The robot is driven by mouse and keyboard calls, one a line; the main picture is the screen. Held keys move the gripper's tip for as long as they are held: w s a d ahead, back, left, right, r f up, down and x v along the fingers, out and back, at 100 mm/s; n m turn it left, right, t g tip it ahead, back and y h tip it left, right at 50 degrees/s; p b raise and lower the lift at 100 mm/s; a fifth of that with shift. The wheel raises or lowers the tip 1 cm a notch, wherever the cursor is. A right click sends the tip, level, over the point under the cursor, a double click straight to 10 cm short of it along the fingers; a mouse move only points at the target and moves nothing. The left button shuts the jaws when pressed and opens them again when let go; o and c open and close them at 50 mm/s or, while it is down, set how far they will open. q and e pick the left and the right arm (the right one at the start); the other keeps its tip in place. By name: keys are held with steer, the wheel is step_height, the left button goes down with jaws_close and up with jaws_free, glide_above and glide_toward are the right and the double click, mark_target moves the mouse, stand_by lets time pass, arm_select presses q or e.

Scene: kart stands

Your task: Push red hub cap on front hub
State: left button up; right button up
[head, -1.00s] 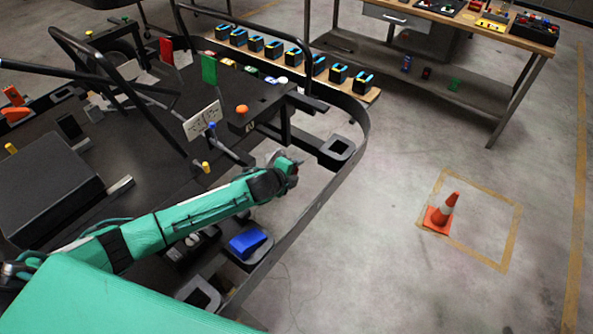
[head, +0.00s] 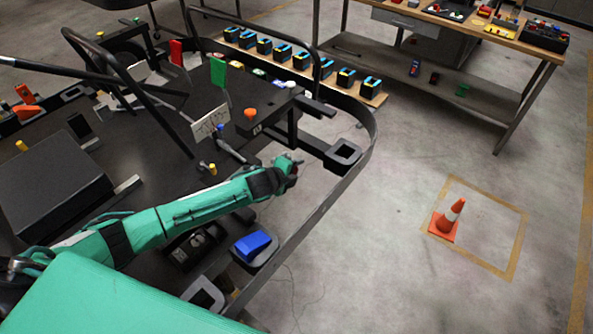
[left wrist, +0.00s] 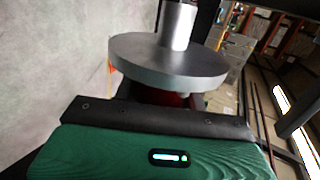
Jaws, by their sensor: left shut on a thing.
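My left gripper (head: 292,168) is at the end of the green arm, beside the kart's side rail and the black square socket. It is shut on the red hub cap, of which only a dark red part (left wrist: 168,97) shows in the left wrist view. The front hub (left wrist: 165,65), a grey metal disc with a round shaft, stands right in front of the gripper and hides most of the cap. I cannot tell whether cap and hub touch. In the head view the hub is not clearly visible. My right gripper is not in view.
The kart's black curved side rail (head: 352,195) runs around the gripper's right. A blue pedal-like block (head: 252,245) sits nearer. A workbench (head: 480,45) stands at the back right. An orange cone (head: 447,222) stands on otherwise clear floor.

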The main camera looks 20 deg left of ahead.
arm_select(q)
steer(key=shift+a, duration=0.15)
steer(key=o, duration=1)
steer(key=shift+o, duration=0.2)
steer(key=b+v, duration=0.3)
steer(key=v, duration=1)
steer(key=shift+s+r, duration=0.2)
steer(key=shift+s, duration=0.15)
